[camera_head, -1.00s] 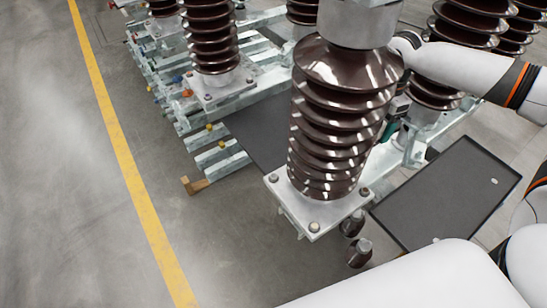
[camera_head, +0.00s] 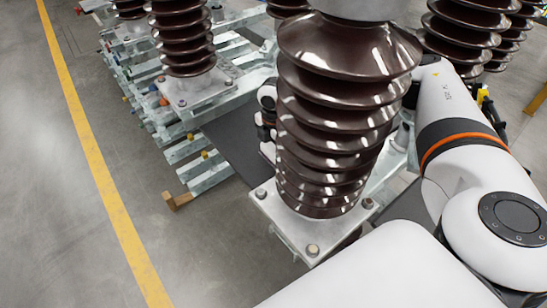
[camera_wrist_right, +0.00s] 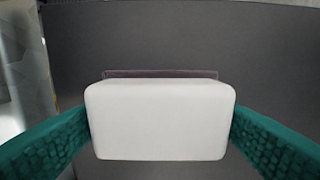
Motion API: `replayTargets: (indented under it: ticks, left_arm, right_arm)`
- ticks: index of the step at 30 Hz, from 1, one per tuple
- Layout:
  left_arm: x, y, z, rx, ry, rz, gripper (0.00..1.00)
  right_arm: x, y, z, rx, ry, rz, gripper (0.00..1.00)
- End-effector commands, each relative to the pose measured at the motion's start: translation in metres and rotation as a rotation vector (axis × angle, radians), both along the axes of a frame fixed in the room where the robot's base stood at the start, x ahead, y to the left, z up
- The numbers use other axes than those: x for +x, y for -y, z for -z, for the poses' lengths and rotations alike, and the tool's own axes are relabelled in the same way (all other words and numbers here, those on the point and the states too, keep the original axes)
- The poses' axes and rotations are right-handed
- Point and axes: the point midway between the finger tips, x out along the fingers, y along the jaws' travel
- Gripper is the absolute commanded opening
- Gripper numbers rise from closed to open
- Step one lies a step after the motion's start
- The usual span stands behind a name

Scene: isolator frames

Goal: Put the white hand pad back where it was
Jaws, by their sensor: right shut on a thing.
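The white hand pad (camera_wrist_right: 160,120) fills the middle of the right wrist view, a rounded white block with a thin dark strip along its far edge. My right gripper (camera_wrist_right: 160,125) is shut on it, with one teal ribbed finger at each side. Beyond the pad is a flat dark grey panel (camera_wrist_right: 250,45); I cannot tell whether the pad touches it. In the head view my right arm passes behind the big brown insulator (camera_head: 335,115), and a bit of its end shows at the insulator's left. The pad is hidden there. My left gripper is not in view.
The insulator stands on a square metal base plate (camera_head: 290,232). A dark panel (camera_head: 235,140) lies behind it, among pale metal frame beams (camera_head: 207,178). More brown insulators (camera_head: 182,40) stand at the back. Clear floor with a yellow line (camera_head: 105,190) lies at left.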

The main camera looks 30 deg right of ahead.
Motion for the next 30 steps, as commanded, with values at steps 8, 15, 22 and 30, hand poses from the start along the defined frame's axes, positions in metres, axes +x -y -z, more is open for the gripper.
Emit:
replayTargets:
  ticks: [8, 15, 22, 30]
  left_arm:
    - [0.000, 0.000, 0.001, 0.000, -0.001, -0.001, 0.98]
    - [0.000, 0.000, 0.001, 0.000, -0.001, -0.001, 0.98]
    - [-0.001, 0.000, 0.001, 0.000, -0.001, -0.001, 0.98]
    - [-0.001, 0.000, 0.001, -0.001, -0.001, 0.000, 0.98]
  right_arm:
    - [-0.001, 0.000, 0.031, -0.001, -0.003, -0.001, 0.55]
    - [0.000, 0.000, 0.040, 0.001, 0.000, 0.000, 0.55]
    - [0.000, 0.000, 0.042, 0.000, 0.000, 0.000, 0.85]
    - [0.000, 0.000, 0.042, 0.000, 0.000, 0.000, 0.98]
